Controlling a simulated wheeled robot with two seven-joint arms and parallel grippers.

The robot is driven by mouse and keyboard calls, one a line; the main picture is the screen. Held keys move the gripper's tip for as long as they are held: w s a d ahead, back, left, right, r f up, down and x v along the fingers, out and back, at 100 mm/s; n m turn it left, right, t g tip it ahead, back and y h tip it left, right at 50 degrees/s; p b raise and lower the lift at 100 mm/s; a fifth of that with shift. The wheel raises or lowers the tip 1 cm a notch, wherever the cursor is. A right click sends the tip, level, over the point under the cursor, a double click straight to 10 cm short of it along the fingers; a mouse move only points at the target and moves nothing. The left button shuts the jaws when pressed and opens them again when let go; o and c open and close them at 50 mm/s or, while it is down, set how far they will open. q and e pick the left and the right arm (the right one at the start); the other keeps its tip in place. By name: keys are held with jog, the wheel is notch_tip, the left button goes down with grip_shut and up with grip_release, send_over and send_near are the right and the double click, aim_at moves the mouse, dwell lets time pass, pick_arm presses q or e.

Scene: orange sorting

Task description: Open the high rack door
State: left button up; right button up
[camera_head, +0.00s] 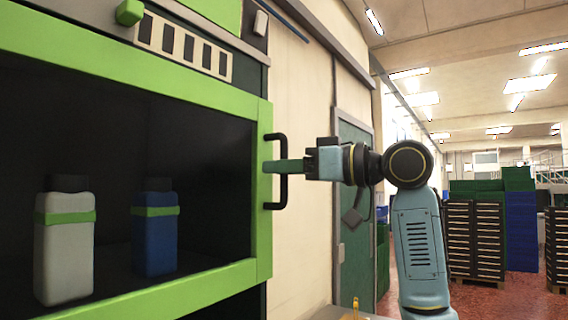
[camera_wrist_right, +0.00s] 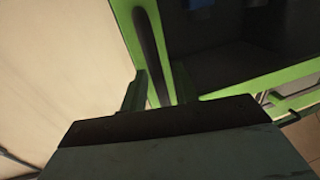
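The high rack door (camera_head: 262,215) is a bright green frame around a dark see-through middle and looks shut against the rack. A black vertical handle (camera_head: 284,188) is fixed on its right edge; it also shows as a dark bar in the right wrist view (camera_wrist_right: 148,40). My right gripper (camera_head: 272,167) is at the handle, level with its middle. In the right wrist view, its two fingers (camera_wrist_right: 159,92) are apart, one on each side of the handle line, with gaps showing. Whether a finger touches the handle cannot be told. My left gripper is not in view.
A white bottle (camera_head: 64,250) and a blue bottle (camera_head: 155,238), both with green bands, stand inside the rack. A cream wall (camera_head: 302,110) and a green wall door (camera_head: 354,245) are to the right. Stacked crates (camera_head: 476,240) stand far back.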

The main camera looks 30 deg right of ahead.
grip_shut()
dwell(0.5)
